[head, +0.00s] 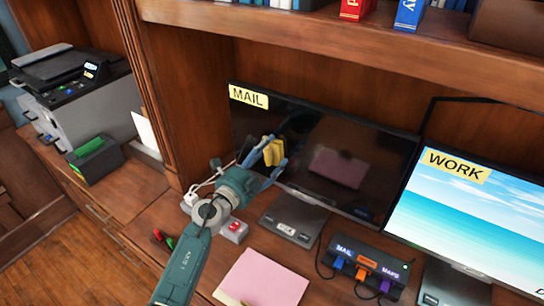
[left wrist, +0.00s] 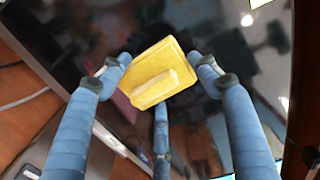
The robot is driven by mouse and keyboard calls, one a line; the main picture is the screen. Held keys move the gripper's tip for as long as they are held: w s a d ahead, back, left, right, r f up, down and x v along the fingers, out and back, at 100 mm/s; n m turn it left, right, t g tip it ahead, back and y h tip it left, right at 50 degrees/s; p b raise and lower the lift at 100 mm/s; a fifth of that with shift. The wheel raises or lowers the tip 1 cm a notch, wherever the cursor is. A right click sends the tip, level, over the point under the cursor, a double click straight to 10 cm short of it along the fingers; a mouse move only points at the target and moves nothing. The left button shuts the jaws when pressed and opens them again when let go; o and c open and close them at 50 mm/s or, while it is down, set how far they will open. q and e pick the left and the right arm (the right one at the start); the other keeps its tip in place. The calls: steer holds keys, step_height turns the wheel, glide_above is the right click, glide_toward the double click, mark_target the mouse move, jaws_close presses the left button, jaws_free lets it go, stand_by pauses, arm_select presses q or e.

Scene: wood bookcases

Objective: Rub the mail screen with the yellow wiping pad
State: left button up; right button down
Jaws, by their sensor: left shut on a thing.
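The mail screen (head: 340,160) is a dark monitor with a yellow MAIL label at its upper left corner. It stands on the desk, and its dark face also fills much of the left wrist view (left wrist: 215,40). My left gripper (head: 270,157) is shut on the yellow wiping pad (head: 274,151), in front of the left half of this screen. In the left wrist view the pad (left wrist: 158,72) sits between the blue fingers, its raised grip facing the camera. I cannot tell whether the pad touches the glass. My right gripper is not in view.
A lit WORK monitor (head: 475,215) stands at the right. A box with coloured plugs (head: 366,268) and cables, a pink sheet (head: 262,280) and a red-button box (head: 233,229) lie on the desk. A printer (head: 80,95) is at the left. A shelf overhangs the monitors.

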mark_target(281, 148)
arm_select(q)
steer(key=shift+s+d+r+p, duration=0.35)
steer(key=shift+d+r+p, duration=0.2)
steer(key=shift+p, duration=0.55)
steer(key=shift+s+d+r+p, duration=0.3)
steer(key=shift+d+r+p, duration=0.15)
steer(key=shift+p, duration=0.6)
steer(key=shift+s+d+r+p, duration=0.1)
steer(key=shift+s+d+p, duration=0.25)
steer(key=shift+s+d, duration=0.6)
steer(key=shift+s+d+p, duration=0.35)
steer(key=shift+s+d, duration=0.3)
steer(key=shift+d, duration=0.45)
steer(key=shift+w+a, duration=0.3)
steer(key=shift+a, duration=0.05)
steer(key=shift+w+a+b, duration=0.15)
steer(key=shift+w+a, duration=0.45)
steer(key=shift+a, duration=0.2)
steer(key=shift+w+a+b, duration=0.15)
steer(key=shift+w+a, duration=0.4)
steer(key=shift+a, duration=0.2)
steer(key=shift+w+a+f, duration=0.2)
steer(key=shift+w+a, duration=0.65)
steer(key=shift+a, duration=0.3)
steer(key=w+a, duration=0.1)
steer(key=w+a+b, duration=0.1)
steer(key=shift+a+r, duration=0.15)
steer(key=shift+a, duration=0.2)
steer(key=shift+s, duration=0.1)
